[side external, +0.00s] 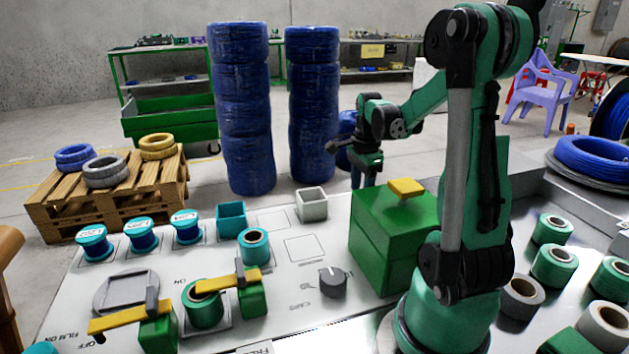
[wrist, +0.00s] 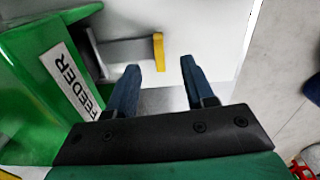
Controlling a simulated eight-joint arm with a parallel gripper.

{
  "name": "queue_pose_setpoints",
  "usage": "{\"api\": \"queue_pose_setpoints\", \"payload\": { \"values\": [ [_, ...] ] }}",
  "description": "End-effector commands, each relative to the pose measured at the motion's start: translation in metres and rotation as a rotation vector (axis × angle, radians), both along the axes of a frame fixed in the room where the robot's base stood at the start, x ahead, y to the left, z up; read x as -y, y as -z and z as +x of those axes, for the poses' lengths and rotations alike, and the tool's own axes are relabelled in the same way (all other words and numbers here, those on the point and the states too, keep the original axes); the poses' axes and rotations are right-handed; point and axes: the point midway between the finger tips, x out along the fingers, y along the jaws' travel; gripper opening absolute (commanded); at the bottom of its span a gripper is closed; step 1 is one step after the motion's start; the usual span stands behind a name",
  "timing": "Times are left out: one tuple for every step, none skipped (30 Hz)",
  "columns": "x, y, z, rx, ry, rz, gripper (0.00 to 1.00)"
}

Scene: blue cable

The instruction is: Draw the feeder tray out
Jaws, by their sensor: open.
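The feeder is a green box (side external: 392,240) with a yellow block on top, standing on the white board left of my arm's base. In the wrist view the green housing (wrist: 30,90) carries a white FEEDER label (wrist: 72,80). A grey tray part (wrist: 125,50) projects from the housing and ends in an upright yellow handle (wrist: 158,52). My gripper (wrist: 158,75) is open and empty, its two dark blue fingers apart. The handle shows ahead, between the fingertips' lines; no contact is visible. In the side view my gripper (side external: 364,178) hangs just behind the box, which hides the tray and handle.
A grey open bin (side external: 312,205) and a teal bin (side external: 231,218) stand left of the feeder. A dark knob (side external: 333,282) sits in front of it. Tall blue coil stacks (side external: 240,110) rise behind the board. Several spools stand at right.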

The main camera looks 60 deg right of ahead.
Motion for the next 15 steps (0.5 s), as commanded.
{"api": "queue_pose_setpoints", "payload": {
  "values": [
    [0.005, 0.003, -0.005, -0.007, 0.051, 0.010, 0.47],
    [0.007, 0.005, -0.007, -0.010, 0.070, 0.014, 0.47],
    [0.008, 0.007, -0.008, -0.013, 0.087, 0.018, 0.47],
    [0.008, 0.009, -0.008, -0.014, 0.093, 0.020, 0.47],
    [0.009, 0.012, -0.008, -0.014, 0.095, 0.020, 0.47],
    [0.009, 0.016, -0.008, -0.014, 0.095, 0.020, 0.47],
    [0.008, 0.019, -0.008, -0.014, 0.094, 0.020, 0.47],
    [0.008, 0.023, -0.008, -0.014, 0.093, 0.020, 0.47],
    [0.008, 0.028, -0.008, -0.013, 0.093, 0.019, 0.47],
    [0.008, 0.032, -0.008, -0.013, 0.092, 0.019, 0.47],
    [0.008, 0.036, -0.008, -0.013, 0.092, 0.019, 0.47],
    [0.008, 0.041, -0.008, -0.013, 0.091, 0.018, 0.47],
    [0.008, 0.044, -0.008, -0.013, 0.091, 0.018, 0.47],
    [0.008, 0.048, -0.008, -0.013, 0.091, 0.018, 0.47],
    [0.008, 0.051, -0.008, -0.013, 0.090, 0.018, 0.47]
  ]
}}
